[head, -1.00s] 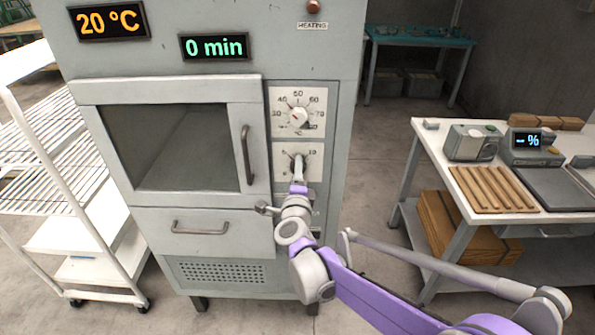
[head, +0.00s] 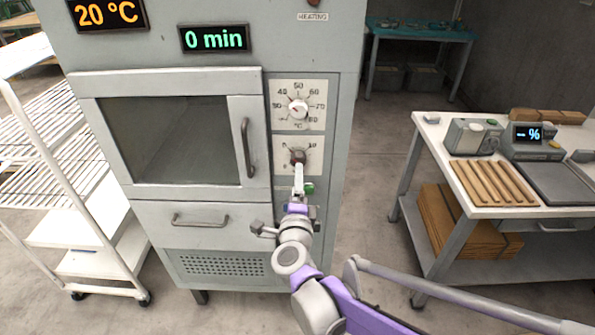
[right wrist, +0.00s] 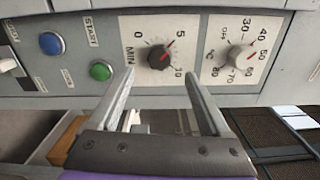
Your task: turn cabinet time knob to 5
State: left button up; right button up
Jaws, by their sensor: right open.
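The time knob (head: 297,157) is a dark round knob on the lower white dial of the grey cabinet. In the right wrist view the time knob (right wrist: 158,57) has a red mark pointing toward the 5, on a scale of 0, 5 and 10. The green display (head: 215,39) reads 0 min. My right gripper (head: 299,168) is just below and in front of the knob. In the right wrist view my right gripper (right wrist: 159,76) is open and empty, its fingers apart with the knob ahead between the tips. My left gripper is not in view.
The temperature knob (head: 298,108) sits above the time knob. A green START button (right wrist: 101,71) and a blue button (right wrist: 51,43) are close by. The door handle (head: 247,148) is left of the dials. A white rack stands left; a worktable (head: 455,205) stands right.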

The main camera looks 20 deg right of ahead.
jog(key=shift+v, duration=1.5)
jog(key=s+a+r+n+g+y+p, duration=0.1)
jog(key=s+a+n+y+p, duration=0.2)
jog(key=n, duration=0.4)
jog(key=s+a+n+g+y+p, duration=0.1)
jog(key=s+a+n+g+y, duration=0.1)
jog(key=s+n+y, duration=0.4)
jog(key=s+d+f+n+g+h+p, duration=0.1)
jog(key=s+d+f+n+g, duration=0.3)
jog(key=s, duration=0.4)
jog(key=s+d+f+n+g+h+p, duration=0.1)
jog(key=s+d+f+n+g+h, duration=0.2)
jog(key=s, duration=0.5)
notch_tip(320, 180, down, 4)
jog(key=shift+s+d+r+n+g+p, duration=0.2)
jog(key=shift+d+n+g+p, duration=0.15)
jog(key=shift+d+n+g, duration=0.55)
jog(key=shift+a+n, duration=0.2)
jog(key=shift+n, duration=0.1)
